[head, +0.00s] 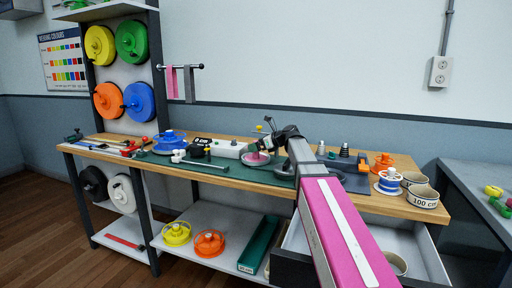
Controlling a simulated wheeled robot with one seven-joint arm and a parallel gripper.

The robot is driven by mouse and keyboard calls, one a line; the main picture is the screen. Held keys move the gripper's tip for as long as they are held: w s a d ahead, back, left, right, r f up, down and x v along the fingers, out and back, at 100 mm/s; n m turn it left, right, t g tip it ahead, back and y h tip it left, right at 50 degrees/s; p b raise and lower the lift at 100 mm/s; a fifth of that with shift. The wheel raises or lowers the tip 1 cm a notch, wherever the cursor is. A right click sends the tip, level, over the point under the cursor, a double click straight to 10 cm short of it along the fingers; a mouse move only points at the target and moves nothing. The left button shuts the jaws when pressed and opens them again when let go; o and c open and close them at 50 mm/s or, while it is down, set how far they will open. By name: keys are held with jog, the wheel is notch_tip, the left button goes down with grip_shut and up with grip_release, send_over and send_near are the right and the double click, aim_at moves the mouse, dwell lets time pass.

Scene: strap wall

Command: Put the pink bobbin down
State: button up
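The pink bobbin (256,158) shows small and pale pink with a greyish rim, above the green mat (228,171) on the wooden bench. My gripper (262,150) is at the bobbin, reaching in from the right over the bench. The fingers are dark and too small to make out, so I cannot tell whether they are closed on the bobbin or only beside it. I also cannot tell whether the bobbin rests on the mat or hangs just above it. My pink and grey arm hides part of the bench right of the mat.
Left of the bobbin are a blue spool (170,142), a white box (226,149) and a white-ended rod (200,163). At right stand an orange spool (382,161), a blue-and-white spool (389,180) and pale bowls (422,197). A drawer (408,243) is open below.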

jog(key=v, duration=1.1)
